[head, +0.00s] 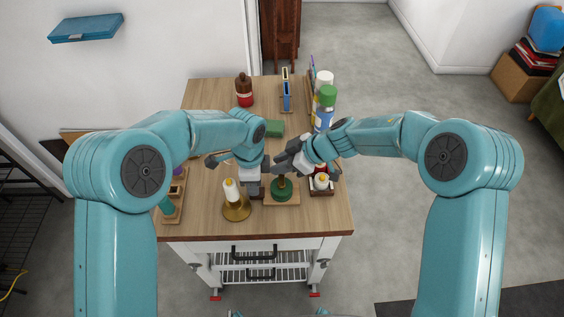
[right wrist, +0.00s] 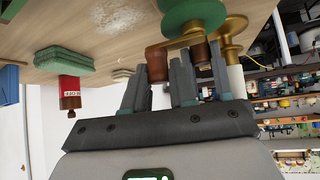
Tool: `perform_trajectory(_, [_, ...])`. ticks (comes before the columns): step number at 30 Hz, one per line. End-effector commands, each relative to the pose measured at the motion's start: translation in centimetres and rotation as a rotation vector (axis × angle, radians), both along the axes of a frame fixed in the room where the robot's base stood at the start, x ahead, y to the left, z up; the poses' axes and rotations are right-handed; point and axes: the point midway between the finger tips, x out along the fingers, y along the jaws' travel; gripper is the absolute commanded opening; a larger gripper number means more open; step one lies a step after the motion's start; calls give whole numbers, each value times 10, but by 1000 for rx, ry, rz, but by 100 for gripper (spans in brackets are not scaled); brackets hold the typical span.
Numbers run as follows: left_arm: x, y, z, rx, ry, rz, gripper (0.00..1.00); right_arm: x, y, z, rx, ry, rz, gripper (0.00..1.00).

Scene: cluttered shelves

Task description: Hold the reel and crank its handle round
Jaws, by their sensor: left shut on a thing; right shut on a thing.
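The reel (head: 282,190) is a green disc on a small wooden base near the table's front edge. In the right wrist view the green disc (right wrist: 190,12) is at the top, with a brass crank arm and a brown wooden handle (right wrist: 157,66). My right gripper (right wrist: 159,72) is shut on that handle; in the head view it (head: 284,170) comes in above the reel. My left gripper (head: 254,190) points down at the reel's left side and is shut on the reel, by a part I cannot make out. The arms partly hide the contact in the head view.
A brass candlestick (head: 236,209) with a white candle stands close left of my left gripper. A boxed white bottle (head: 321,183) stands close right of the reel. A green block (head: 274,128), a brown bottle (head: 244,90) and a green-capped can (head: 325,110) stand farther back. The table's front edge is near.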

Motion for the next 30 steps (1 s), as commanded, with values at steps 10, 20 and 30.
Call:
perform_trajectory(10, [-1, 0, -2, 1, 4, -3, 0, 0, 10, 0, 0, -1, 233, 0])
perform_trajectory(20, [-1, 0, -2, 1, 4, -3, 0, -3, 19, 0, -1, 0, 470, 0])
perform_trajectory(30, [-1, -1, -2, 0, 4, -3, 0, -6, 24, 0, -2, -1, 601, 0])
